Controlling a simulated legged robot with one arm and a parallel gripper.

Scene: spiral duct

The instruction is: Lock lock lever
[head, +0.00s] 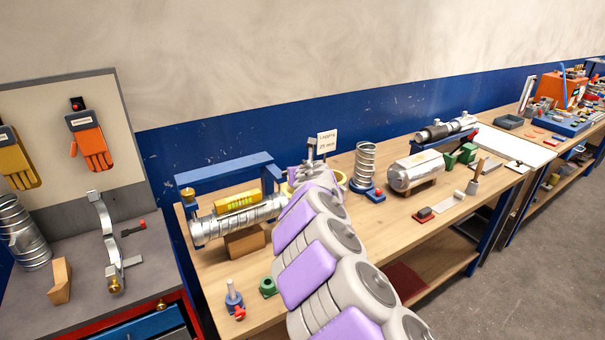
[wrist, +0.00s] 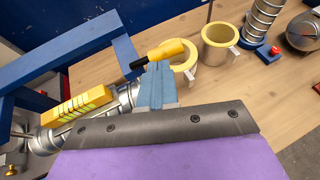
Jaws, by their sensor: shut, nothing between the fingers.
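A yellow handle with a black end (wrist: 158,54) shows in the wrist view just beyond my fingertips; it looks like the lock lever, though I cannot be sure. My gripper (wrist: 157,68) is shut and empty, its blue fingers together. The fingertips are close under the handle; I cannot tell whether they touch it. The spiral duct (head: 225,222) lies on the bench with a yellow labelled block (head: 238,201) on top, also in the wrist view (wrist: 83,104). A blue frame (wrist: 65,57) stands behind it. My arm hides the duct's right end in the head view.
Yellow-rimmed cups (wrist: 222,42) stand right of my gripper. Beyond are a spring-like coil (head: 365,166) and a metal cylinder (head: 415,172). A wooden block (head: 244,241) sits before the duct. A blue-based peg (head: 234,297) and green part (head: 268,287) sit near the front edge.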

